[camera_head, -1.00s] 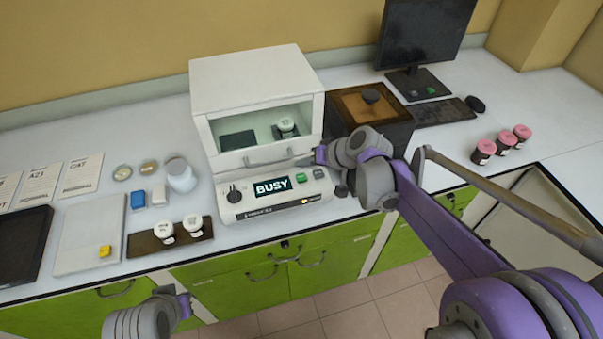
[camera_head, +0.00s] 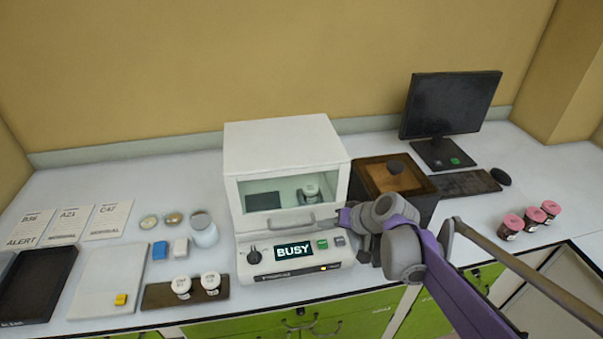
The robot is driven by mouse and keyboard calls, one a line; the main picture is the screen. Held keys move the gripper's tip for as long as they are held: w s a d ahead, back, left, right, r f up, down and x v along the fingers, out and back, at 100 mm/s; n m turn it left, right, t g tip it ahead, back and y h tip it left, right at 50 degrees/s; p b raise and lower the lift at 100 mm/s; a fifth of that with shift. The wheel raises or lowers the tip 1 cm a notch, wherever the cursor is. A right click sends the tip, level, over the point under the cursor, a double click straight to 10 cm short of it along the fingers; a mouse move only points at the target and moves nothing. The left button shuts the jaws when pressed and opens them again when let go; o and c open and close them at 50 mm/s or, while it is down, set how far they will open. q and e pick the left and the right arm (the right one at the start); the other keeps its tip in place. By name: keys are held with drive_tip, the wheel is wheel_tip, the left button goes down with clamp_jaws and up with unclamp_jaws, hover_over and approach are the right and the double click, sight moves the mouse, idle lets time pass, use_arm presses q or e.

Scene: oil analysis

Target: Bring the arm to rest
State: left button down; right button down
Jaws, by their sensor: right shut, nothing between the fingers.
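My right arm comes in from the lower right. Its right gripper (camera_head: 343,218) is shut and empty, in front of the right side of the white analyser (camera_head: 284,148), close to its handle and the green button (camera_head: 322,244). Whether it touches the machine I cannot tell. The analyser's window is closed, with a white-lidded jar (camera_head: 310,192) inside, and its display (camera_head: 294,251) reads BUSY. My left gripper does not show.
Two white-lidded jars stand on a dark tray (camera_head: 155,296). A brown box (camera_head: 392,176) with a knobbed lid sits behind my right arm. The monitor (camera_head: 452,104), keyboard (camera_head: 465,184) and several pink-lidded jars (camera_head: 534,217) are to the right. Cards (camera_head: 106,221) lie at left.

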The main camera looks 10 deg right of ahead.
drive_tip(key=shift+s, duration=0.1)
drive_tip(key=s+d+f+h, duration=0.1)
drive_tip(key=s+f+h, duration=0.1)
drive_tip(key=s, duration=1)
drive_tip(key=s+d+f+n+g+h, duration=0.1)
drive_tip(key=s+f+h, duration=0.2)
drive_tip(key=s, duration=0.9)
drive_tip(key=shift+d+f+h, duration=0.2)
drive_tip(key=shift+f+h, duration=0.1)
drive_tip(key=shift+f, duration=0.1)
drive_tip(key=shift+w, duration=0.1)
idle(1.7)
